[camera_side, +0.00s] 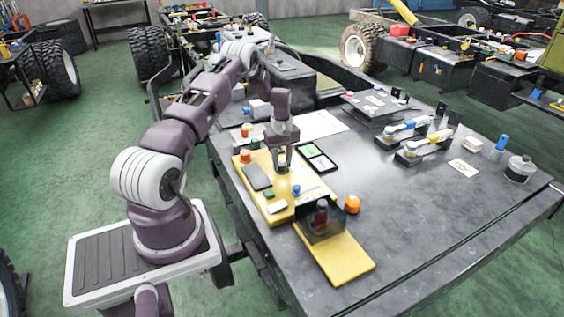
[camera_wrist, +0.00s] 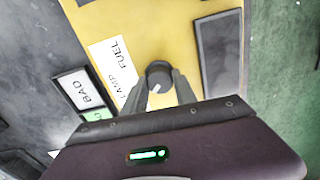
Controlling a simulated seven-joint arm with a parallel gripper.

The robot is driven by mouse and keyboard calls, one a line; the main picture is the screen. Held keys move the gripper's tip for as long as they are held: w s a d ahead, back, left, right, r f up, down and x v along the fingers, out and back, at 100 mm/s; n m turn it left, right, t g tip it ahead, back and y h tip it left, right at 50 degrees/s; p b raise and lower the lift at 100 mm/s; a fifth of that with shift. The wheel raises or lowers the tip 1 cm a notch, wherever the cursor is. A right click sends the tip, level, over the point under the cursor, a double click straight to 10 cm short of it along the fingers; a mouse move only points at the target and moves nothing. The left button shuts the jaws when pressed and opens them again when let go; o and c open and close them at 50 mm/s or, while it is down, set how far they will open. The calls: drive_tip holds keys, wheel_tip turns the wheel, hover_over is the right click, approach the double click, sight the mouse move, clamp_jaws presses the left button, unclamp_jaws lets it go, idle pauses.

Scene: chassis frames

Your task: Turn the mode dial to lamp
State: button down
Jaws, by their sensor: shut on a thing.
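The mode dial (camera_wrist: 158,70) is a small dark round knob on a yellow panel (camera_wrist: 165,25). A pale mark shows on its side near my fingers, pointing toward the bottom of the wrist view; its exact setting is hard to tell. A white label (camera_wrist: 113,68) left of the dial reads FUEL and LAMP, with LAMP nearer my gripper. My gripper (camera_wrist: 159,84) is shut on the dial, one finger on each side. In the side view my gripper (camera_side: 282,168) points down at the yellow panel (camera_side: 290,211), and the fingers partly hide the dial.
A dark flat plate (camera_wrist: 218,52) lies right of the dial. In the side view, an orange lamp (camera_side: 352,204) and a dark upright guard (camera_side: 318,222) stand near the panel.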

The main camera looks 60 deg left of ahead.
sight(282, 163)
drive_tip(key=m, duration=0.3)
drive_tip(key=shift+m, duration=2.6)
drive_tip(key=c, duration=1)
unclamp_jaws()
wheel_tip(282, 163, up, 7)
drive_tip(key=shift+r, duration=0.1)
